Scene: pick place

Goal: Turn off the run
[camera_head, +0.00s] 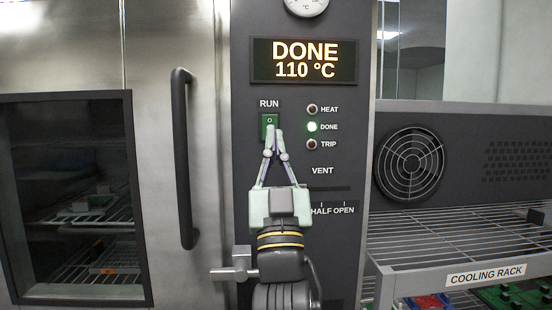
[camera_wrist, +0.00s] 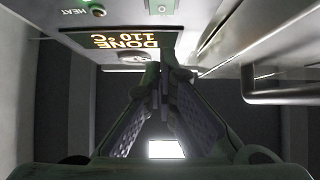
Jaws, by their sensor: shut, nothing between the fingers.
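The green RUN switch (camera_head: 269,121) is on the dark control panel (camera_head: 343,120), under the RUN label. Its upper part shows a small round mark; its lower part is hidden behind my fingertips. My gripper (camera_head: 273,130) is shut and empty, with its tips at the lower part of the switch. I cannot tell whether they touch it. In the wrist view my gripper (camera_wrist: 160,80) has its fingers together near the panel. The display (camera_head: 304,61) reads DONE, 110 °C.
An oven door with a window (camera_head: 75,200) and a vertical handle (camera_head: 183,160) stands left of the panel. A VENT slider slot (camera_head: 335,188) is partly behind my gripper. A cooling rack (camera_head: 440,258) and a fan (camera_head: 409,163) are at the right.

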